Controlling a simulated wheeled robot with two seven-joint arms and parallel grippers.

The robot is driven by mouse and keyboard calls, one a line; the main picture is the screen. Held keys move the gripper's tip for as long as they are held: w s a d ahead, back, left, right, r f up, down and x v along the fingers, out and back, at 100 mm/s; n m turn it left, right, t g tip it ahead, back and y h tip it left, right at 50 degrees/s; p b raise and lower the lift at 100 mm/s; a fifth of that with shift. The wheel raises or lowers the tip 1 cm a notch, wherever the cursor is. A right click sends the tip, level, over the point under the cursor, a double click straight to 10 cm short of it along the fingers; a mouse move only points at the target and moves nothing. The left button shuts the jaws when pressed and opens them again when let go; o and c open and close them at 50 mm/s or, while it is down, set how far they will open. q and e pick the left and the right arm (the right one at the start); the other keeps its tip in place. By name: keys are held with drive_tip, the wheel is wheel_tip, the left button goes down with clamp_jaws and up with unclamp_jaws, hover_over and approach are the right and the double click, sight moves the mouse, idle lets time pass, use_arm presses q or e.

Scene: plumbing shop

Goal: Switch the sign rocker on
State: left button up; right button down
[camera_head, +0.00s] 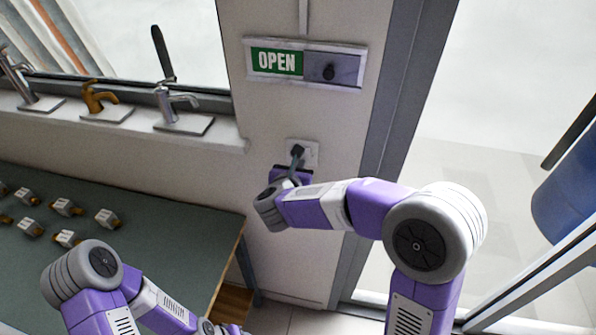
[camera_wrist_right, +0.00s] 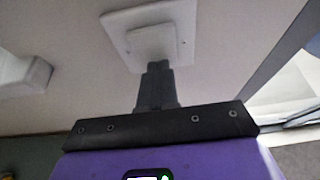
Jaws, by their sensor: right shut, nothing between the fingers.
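The white wall switch plate with the sign rocker (camera_head: 311,149) is on the wall pillar below the OPEN sign (camera_head: 277,61). In the right wrist view the rocker (camera_wrist_right: 150,38) is a raised white square in the middle of its plate (camera_wrist_right: 118,27). My right gripper (camera_head: 297,151) is shut and empty, its dark fingertips in front of the rocker. In the right wrist view the fingertips (camera_wrist_right: 157,68) overlap the rocker's lower edge. I cannot tell whether they touch, nor which way the rocker is tipped. My left arm is at the lower left; its gripper is not visible.
A green-topped table (camera_head: 160,220) with several small fittings stands at the left. Taps stand on the sill (camera_head: 218,132) above it. A grey door frame (camera_head: 395,100) and glass are just right of the pillar.

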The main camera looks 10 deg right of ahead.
drive_tip(key=shift+p, duration=0.3)
drive_tip(key=shift+r, duration=0.15)
drive_tip(key=shift+r, duration=0.7)
